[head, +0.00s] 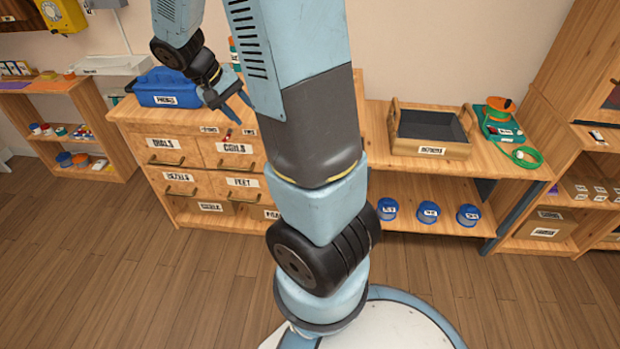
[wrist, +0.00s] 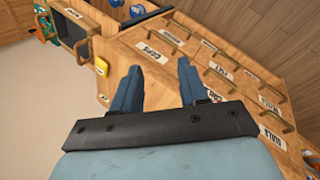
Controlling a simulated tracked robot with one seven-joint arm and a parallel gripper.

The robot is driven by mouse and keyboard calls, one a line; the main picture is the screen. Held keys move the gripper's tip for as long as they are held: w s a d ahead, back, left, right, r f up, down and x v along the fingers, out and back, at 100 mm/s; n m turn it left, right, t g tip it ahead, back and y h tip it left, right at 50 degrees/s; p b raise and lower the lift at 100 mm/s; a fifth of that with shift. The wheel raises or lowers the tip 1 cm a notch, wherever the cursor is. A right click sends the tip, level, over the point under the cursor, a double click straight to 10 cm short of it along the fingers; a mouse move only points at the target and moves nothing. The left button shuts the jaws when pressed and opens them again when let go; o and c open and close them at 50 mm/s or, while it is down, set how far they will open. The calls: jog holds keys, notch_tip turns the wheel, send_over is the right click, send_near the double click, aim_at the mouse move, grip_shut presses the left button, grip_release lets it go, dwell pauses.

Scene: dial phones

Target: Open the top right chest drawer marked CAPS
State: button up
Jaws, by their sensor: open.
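The wooden drawer chest (head: 205,187) stands against the wall behind my arm. In the head view my arm hides its right column, including the CAPS drawer. In the wrist view the drawer front labelled CAPS (wrist: 155,53) shows upside down, just beyond my fingertips, with a bar handle beside its label. It looks shut. My gripper (head: 230,98) is above the chest top in the head view. In the wrist view its two blue fingers (wrist: 156,68) are apart with nothing between them. I cannot tell the exact distance to the handle.
Neighbouring drawers are COILS (head: 234,148), DIALS (head: 162,143) and FEET (head: 241,182), with bar handles. A wooden tray (head: 432,128) sits on the bench to the right. The floor (head: 130,270) in front is clear.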

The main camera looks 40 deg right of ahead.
jog(key=w+d+f+n+h, duration=0.1)
jog(key=d+f+h, duration=0.3)
jog(key=f, duration=0.9)
jog(key=w+d+f+n+h, duration=0.1)
jog(key=d+f+n+h, duration=0.2)
jog(key=f, duration=1.1)
jog(key=w+d+f+h, duration=0.1)
jog(key=d+f+h, duration=0.4)
jog(key=f, duration=0.8)
jog(key=shift+t+y, duration=0.3)
jog(key=shift+y, duration=0.2)
jog(key=d, duration=0.4)
jog(key=s+d+f, duration=0.1)
jog(key=d, duration=0.4)
jog(key=d+f, duration=0.1)
jog(key=d, duration=0.4)
jog(key=shift+s, duration=0.2)
grip_shut()
jog(key=shift+f, duration=0.1)
